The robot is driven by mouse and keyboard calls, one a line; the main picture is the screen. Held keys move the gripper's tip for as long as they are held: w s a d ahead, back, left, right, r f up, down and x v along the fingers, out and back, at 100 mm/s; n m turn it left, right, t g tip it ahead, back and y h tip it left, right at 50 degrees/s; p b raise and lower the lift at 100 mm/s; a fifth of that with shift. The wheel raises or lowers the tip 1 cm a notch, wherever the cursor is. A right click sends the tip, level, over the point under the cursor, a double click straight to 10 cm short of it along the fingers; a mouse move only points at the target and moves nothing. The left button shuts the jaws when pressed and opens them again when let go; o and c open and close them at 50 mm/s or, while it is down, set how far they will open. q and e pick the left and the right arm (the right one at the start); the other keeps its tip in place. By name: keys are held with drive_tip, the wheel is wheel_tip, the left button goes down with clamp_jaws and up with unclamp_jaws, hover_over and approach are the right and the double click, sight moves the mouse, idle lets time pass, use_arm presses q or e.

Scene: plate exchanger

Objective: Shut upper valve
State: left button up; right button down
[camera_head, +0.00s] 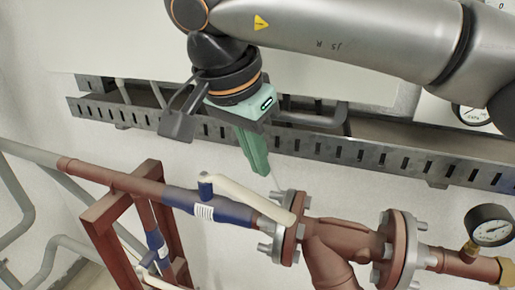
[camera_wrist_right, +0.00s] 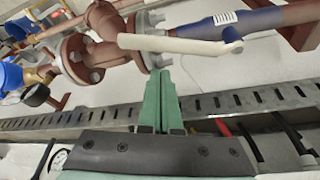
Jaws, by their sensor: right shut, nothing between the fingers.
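The upper valve has a blue body (camera_head: 222,207) on the brown pipe, with a blue pivot and a long cream lever (camera_head: 250,197). The lever lies roughly along the pipe, its free end near the flange. In the right wrist view the lever (camera_wrist_right: 175,44) and blue body (camera_wrist_right: 258,22) show at the top. My right gripper (camera_head: 260,172) has green fingers, shut and empty, pointing down just above and behind the lever in the head view. In the wrist view its fingertips (camera_wrist_right: 163,74) are close to the lever, apart from it in the picture; contact cannot be told. My left gripper is not in view.
A flange (camera_head: 288,228) with bolts sits by the lever's free end. A pressure gauge (camera_head: 490,226) is at the right. A second blue valve (camera_head: 156,245) is below, by a red frame (camera_head: 97,214). A slotted metal tray (camera_head: 350,152) runs along the wall behind.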

sight(240, 194)
drive_tip(key=x, duration=0.5)
drive_tip(key=shift+d+f, duration=0.15)
drive_tip(key=shift+f, duration=0.2)
